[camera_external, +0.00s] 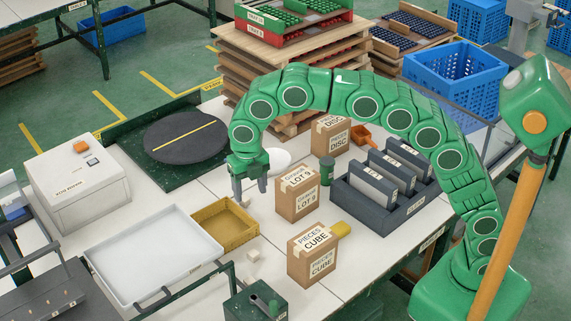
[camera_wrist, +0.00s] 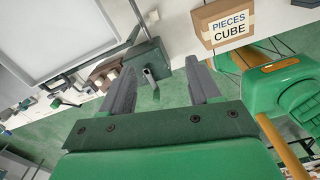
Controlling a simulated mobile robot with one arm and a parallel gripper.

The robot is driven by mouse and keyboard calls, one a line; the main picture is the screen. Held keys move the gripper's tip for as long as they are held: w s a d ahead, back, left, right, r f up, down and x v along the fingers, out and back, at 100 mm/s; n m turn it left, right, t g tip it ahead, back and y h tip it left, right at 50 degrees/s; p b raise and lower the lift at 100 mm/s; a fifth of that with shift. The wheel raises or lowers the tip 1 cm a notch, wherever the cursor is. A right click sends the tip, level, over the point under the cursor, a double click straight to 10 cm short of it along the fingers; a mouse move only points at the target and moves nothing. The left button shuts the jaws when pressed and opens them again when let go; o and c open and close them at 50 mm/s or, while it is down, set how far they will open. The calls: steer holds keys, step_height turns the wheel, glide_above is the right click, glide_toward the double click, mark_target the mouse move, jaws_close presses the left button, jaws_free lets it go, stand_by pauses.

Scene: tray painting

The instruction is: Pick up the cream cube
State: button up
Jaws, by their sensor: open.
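A small cream shape (camera_wrist: 152,15) shows near the top edge of the wrist view. My gripper (camera_external: 250,194) hangs above the table near the back corner of the yellow tray, apart from the cubes. In the wrist view my gripper (camera_wrist: 161,66) has its two grey fingers spread wide, with nothing held between them.
The yellow tray (camera_external: 248,232) stands beside a white tray (camera_external: 150,217). A dark turntable (camera_external: 180,150) lies behind.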

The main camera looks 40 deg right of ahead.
steer(key=shift+a+f+n, duration=0.55)
steer(key=shift+a+n, duration=0.05)
steer(key=shift+a, duration=0.65)
glide_above(251, 281)
steer(key=f, duration=2.8)
steer(key=shift+s+a+f, duration=0.15)
steer(key=shift+a+f, duration=0.1)
steer(key=shift+a, duration=0.1)
steer(key=shift+s+d+f, duration=0.1)
steer(key=shift+f, duration=1.4)
steer(key=shift+s+d+f, duration=0.1)
steer(key=shift+f, duration=1.35)
steer(key=c, duration=1.1)
